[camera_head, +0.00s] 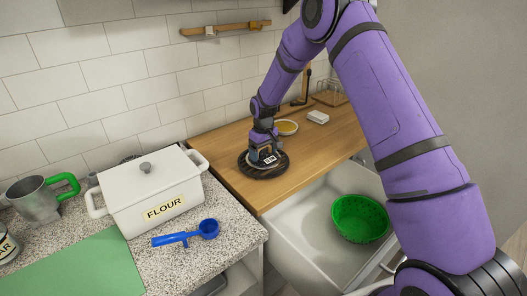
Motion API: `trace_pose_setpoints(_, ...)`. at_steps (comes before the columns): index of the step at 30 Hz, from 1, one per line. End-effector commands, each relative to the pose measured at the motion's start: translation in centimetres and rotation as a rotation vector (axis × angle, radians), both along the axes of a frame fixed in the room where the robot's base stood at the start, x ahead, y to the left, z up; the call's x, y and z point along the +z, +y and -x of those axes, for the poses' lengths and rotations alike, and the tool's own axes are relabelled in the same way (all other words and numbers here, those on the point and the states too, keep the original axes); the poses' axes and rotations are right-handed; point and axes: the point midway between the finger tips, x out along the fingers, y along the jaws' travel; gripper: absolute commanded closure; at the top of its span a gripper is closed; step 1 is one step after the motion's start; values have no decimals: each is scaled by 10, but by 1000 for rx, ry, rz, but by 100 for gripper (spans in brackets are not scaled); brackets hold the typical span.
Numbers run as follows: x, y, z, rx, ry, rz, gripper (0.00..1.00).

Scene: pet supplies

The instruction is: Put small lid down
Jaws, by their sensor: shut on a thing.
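My gripper (268,157) points down over the wooden counter, near its left end. It is shut on the small lid (252,172), a dark round disc that lies flat at or just above the wooden counter (237,193). My gripper hides the middle of the lid and the exact grip. I cannot tell whether the lid touches the wood.
A white flour box (133,218) and a blue scoop (195,233) stand left on the speckled counter.

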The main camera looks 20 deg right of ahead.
Motion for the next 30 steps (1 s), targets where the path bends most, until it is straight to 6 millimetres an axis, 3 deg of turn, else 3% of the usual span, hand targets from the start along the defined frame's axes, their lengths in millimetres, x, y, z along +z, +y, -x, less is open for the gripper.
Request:
trace_pose_setpoints(1, -1, 0, 0, 0, 0, 0, 46)
trace_pose_setpoints(2, -1, 0, 0, 0, 0, 0, 10)
trace_pose_setpoints(3, -1, 0, 0, 0, 0, 0, 1)
trace_pose_setpoints(14, 7, 0, 0, 0, -1, 0, 0)
trace_pose_setpoints(30, 102, 0, 0, -1, -2, 0, 0)
